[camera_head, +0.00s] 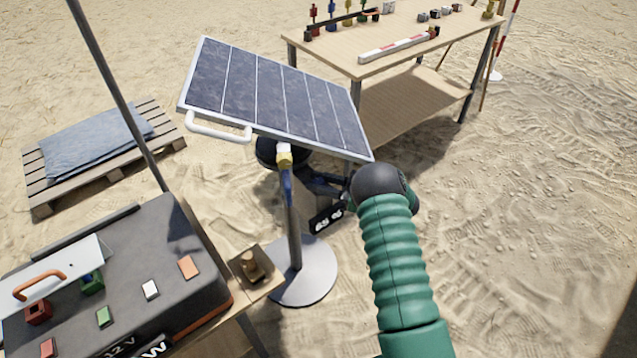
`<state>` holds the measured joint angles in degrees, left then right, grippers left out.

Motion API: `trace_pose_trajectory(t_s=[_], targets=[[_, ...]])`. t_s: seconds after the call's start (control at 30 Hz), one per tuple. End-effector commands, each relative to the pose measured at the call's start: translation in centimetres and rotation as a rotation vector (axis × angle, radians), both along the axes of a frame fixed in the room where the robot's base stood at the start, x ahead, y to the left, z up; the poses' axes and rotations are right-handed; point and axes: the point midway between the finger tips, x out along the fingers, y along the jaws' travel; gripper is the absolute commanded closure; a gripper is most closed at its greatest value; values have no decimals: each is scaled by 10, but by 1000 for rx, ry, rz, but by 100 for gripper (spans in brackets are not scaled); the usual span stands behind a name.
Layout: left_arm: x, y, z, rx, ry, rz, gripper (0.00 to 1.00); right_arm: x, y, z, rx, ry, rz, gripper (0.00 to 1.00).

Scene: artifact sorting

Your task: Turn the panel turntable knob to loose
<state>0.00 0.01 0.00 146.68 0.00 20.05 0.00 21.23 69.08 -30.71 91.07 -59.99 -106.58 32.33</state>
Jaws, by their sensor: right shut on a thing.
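The solar panel (283,95) is tilted on a pole stand (295,230) with a round grey base. A white handle (218,130) is fixed along its lower left edge. Under the panel, a yellow collar (285,160) sits at the top of the pole, beside a dark rounded part (266,150). My right arm comes in from the lower right, and my right gripper (308,182) is by the pole top under the panel. It is shut on what seems to be the turntable knob, which is mostly hidden along with the fingertips. My left gripper is out of view.
A dark battery case (140,270) with coloured blocks stands on a table at lower left. A wooden table (425,80) with small artifacts stands at the back. A pallet (45,195) with a grey cloth lies at left. Sand at right is open.

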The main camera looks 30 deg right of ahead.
Motion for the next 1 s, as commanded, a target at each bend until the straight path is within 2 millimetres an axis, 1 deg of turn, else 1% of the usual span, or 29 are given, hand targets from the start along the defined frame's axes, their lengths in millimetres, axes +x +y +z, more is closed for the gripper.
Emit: trace_pose_trajectory(t_s=[0.57,0.6,0.7,0.73,1.0], targets=[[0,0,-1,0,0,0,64,1,-1,2,-1,-6,27,100],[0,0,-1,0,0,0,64,1,-1,2,-1,-6,27,64],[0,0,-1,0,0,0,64,1,-1,2,0,-5,27,51],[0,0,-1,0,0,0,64,1,-1,2,0,-5,27,48],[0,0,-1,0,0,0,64,0,0,1,0,-2,28,48]])
